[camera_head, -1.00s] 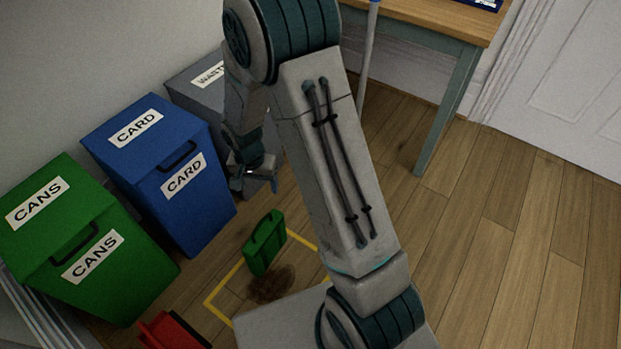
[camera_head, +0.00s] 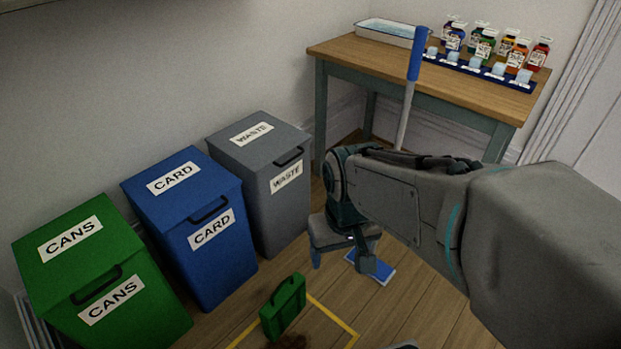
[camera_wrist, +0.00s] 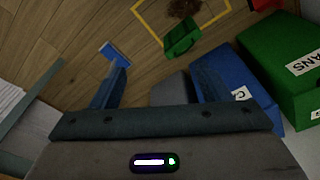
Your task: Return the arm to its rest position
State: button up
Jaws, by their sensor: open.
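My gripper (camera_head: 345,262) hangs at the end of my arm, which reaches in from the right of the head view. Its two fingers point down over the floor, in front and to the right of the grey waste bin. In the wrist view my gripper (camera_wrist: 157,85) shows two fingers wide apart with nothing held between them. A blue flat mop head (camera_head: 381,272) lies on the floor behind the right finger in the head view; a blue piece (camera_wrist: 114,52) shows beyond the left finger in the wrist view.
Green cans bin (camera_head: 95,265), blue card bin (camera_head: 190,225) and grey waste bin (camera_head: 262,180) line the wall. A green case (camera_head: 283,308) stands by a yellow floor outline (camera_head: 335,320) and dark stain. A wooden table (camera_head: 400,75) holds a tray and several bottles. A blue-gripped pole (camera_head: 414,55) leans there.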

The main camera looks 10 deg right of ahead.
notch_tip(320, 180, up, 14)
jog(key=p, duration=1.2)
jog(key=shift+a+r+t+p, duration=0.25)
jog(key=shift+a+t+p, duration=0.05)
jog(key=shift+a+p, duration=0.15)
jog(key=shift+t, duration=0.5)
jog(key=r+p, duration=0.8)
jog(key=r, duration=0.1)
jog(key=d+r+p, duration=0.1)
jog(key=r+p, duration=0.3)
jog(key=shift+r, duration=0.4)
